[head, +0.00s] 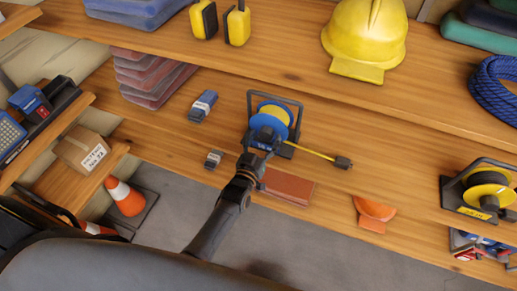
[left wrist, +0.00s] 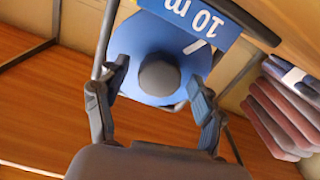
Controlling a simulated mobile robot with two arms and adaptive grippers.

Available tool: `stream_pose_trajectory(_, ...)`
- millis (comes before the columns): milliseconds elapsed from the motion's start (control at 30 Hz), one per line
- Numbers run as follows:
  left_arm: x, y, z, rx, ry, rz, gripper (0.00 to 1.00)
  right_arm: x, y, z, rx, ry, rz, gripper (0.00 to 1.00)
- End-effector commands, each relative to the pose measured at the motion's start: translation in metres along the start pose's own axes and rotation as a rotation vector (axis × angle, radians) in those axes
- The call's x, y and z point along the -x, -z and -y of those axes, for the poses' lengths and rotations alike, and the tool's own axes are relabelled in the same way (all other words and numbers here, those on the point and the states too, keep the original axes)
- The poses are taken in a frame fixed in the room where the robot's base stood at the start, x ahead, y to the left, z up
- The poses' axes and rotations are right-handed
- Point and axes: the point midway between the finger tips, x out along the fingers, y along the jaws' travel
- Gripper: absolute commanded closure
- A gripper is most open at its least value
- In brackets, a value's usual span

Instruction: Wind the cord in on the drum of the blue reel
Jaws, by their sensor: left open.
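The blue reel (head: 273,108) stands in a dark frame on the wooden shelf, with yellow cord on its drum. A length of yellow cord (head: 315,153) runs out to the right and ends in a dark plug (head: 343,162) on the shelf. My left gripper (head: 264,138) is at the near face of the reel and partly hides it. In the left wrist view, the blue face of the reel (left wrist: 140,45) carries a "10 m" label and a round grey knob (left wrist: 158,77). The open fingers (left wrist: 158,88) stand on either side of the knob, apparently clear of it. My right gripper is out of view.
A brown-red block (head: 288,186) lies near the shelf's front edge, close to my arm. Small blue-grey items (head: 203,106) lie to the left. An orange piece (head: 374,213) and another yellow-cord reel (head: 485,190) are to the right. A yellow helmet (head: 365,35) sits on the upper shelf.

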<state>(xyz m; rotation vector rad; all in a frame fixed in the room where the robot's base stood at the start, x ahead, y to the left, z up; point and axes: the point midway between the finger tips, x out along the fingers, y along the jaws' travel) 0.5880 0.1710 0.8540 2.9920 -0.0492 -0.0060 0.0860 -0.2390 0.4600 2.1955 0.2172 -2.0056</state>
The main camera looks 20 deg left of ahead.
Motion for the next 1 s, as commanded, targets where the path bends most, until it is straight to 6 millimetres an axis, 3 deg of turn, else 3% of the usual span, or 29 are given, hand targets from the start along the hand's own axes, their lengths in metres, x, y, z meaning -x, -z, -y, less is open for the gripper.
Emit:
stream_pose_trajectory(300, 0.066, -0.001, 0.000, -0.001, 0.000, 0.004, 0.31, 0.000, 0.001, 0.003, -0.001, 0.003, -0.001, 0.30)
stream_pose_trajectory(500, 0.099, -0.001, 0.000, -0.001, -0.001, 0.003, 0.31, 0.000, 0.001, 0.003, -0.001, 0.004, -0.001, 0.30)
stream_pose_trajectory(700, 0.111, 0.000, 0.000, 0.000, -0.001, 0.001, 0.31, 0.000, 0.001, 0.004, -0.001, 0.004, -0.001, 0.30)
stream_pose_trajectory(1000, 0.112, 0.000, 0.000, -0.001, -0.001, 0.001, 0.31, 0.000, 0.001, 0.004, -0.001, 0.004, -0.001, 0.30)
